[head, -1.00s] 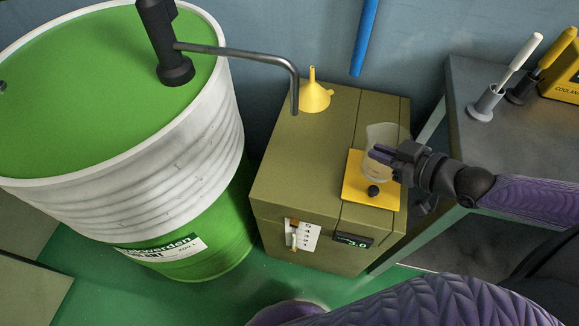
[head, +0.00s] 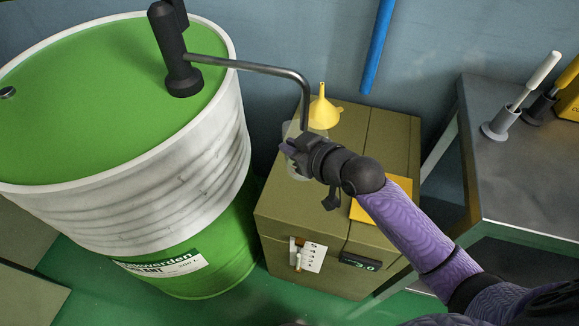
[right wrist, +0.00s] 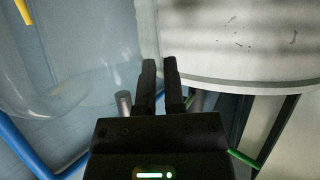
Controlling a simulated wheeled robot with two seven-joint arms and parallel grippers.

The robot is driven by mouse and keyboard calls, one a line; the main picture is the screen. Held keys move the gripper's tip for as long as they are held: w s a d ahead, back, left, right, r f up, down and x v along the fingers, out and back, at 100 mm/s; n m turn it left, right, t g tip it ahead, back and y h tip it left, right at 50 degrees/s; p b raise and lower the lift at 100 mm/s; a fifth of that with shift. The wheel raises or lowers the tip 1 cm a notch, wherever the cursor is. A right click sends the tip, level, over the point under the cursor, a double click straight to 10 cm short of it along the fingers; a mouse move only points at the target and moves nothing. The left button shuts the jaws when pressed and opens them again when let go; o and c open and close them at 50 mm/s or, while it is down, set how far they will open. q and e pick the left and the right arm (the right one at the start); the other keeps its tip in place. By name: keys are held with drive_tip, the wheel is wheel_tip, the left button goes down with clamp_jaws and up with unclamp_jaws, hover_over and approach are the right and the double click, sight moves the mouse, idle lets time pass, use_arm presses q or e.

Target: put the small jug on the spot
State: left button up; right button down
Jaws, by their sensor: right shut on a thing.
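The small jug (head: 291,130) is clear and see-through, and much of it is hidden behind my right gripper (head: 290,150) in the head view. That gripper is shut on the jug, holding it near the lower end of the grey spout pipe, over the left part of the olive cabinet. In the right wrist view the jug (right wrist: 65,75) fills the left side, beside the nearly closed fingers (right wrist: 160,85). I cannot make out a marked spot for certain; my gripper and the jug cover part of the cabinet top. My left gripper is not in view.
A green and white drum (head: 90,100) with a pump and bent pipe (head: 270,70) stands left. A yellow funnel (head: 323,110) sits behind the jug. A yellow plate (head: 368,208) lies on the cabinet (head: 385,150), partly hidden by my arm. A grey bench (head: 500,165) stands right.

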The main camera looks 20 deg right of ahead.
drive_tip(key=shift+f+b, duration=0.85)
drive_tip(key=shift+f, duration=0.5)
drive_tip(key=f+b, duration=0.1)
drive_tip(key=f, duration=0.1)
drive_tip(key=f+b, duration=0.2)
drive_tip(key=shift+w+a+f, duration=0.15)
drive_tip(key=shift+a, duration=0.05)
drive_tip(key=c, duration=0.7)
unclamp_jaws()
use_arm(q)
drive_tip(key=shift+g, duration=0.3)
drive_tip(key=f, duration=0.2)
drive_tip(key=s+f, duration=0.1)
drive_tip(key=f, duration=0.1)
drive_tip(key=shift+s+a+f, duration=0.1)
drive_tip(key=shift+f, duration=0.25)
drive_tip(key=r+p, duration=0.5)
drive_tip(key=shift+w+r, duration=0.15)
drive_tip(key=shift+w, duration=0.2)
use_arm(e)
drive_tip(key=v, duration=1.2)
